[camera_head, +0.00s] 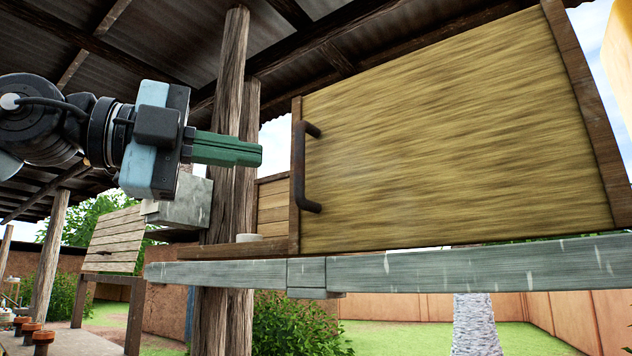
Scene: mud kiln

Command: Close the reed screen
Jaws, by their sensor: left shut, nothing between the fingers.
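The reed screen (450,130) is a large tan panel of streaky reed in a dark wooden frame, filling the right half of the view. A dark brown bar handle (300,168) stands upright near its left edge. My left gripper (259,154) points right with its green fingers shut and empty. Its tips show a little left of the handle and appear apart from it. Slatted wood (272,205) shows just left of the screen's edge. How far the screen stands open is hard to tell. My right gripper is not in view.
A grey weathered beam (420,272) runs below the screen. Rough wooden posts (228,200) stand behind my left gripper. A small pale round object (249,238) sits on the ledge left of the screen. A slatted panel (116,240) stands farther left.

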